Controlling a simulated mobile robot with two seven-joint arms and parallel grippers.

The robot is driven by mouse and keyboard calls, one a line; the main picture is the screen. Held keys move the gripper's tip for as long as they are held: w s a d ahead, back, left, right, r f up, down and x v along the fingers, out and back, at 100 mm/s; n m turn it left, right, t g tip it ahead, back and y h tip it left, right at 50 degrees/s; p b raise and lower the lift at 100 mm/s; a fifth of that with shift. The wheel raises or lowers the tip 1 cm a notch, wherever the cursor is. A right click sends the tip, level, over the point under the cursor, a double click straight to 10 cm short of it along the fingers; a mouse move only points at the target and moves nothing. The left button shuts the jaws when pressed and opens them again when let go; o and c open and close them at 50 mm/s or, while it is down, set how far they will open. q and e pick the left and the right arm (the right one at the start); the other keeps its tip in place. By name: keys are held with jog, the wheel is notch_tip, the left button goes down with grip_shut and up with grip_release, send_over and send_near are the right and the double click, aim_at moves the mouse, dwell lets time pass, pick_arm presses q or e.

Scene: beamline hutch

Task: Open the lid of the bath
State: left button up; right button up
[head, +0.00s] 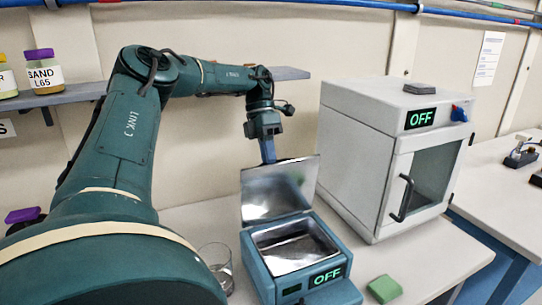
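The bath (330,259) is a blue-grey box on the bench with an open metal basin and a display reading OFF. Its metal lid (268,194) stands raised at the back of the basin, tilted slightly backward. My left gripper (268,158) points down at the lid's top edge, its tips partly hidden behind the lid. I cannot tell whether it touches the lid or whether its fingers are apart. My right gripper is not in view.
A white oven (365,150) reading OFF stands right of the bath. A glass beaker (217,268) stands left of it, and a green block (385,289) lies in front. A wall shelf (60,97) holds labelled jars. Bench space right of the block is clear.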

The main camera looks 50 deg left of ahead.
pick_arm(q)
jog(key=shift+o, duration=1.4)
jog(key=shift+w+a, duration=0.15)
jog(key=shift+w, duration=0.05)
jog(key=shift+o, duration=0.3)
jog(key=shift+r, duration=0.25)
jog(key=s+v, duration=0.1)
jog(key=v, duration=0.6)
jog(key=shift+w+r, duration=0.2)
jog(key=shift+w, duration=0.25)
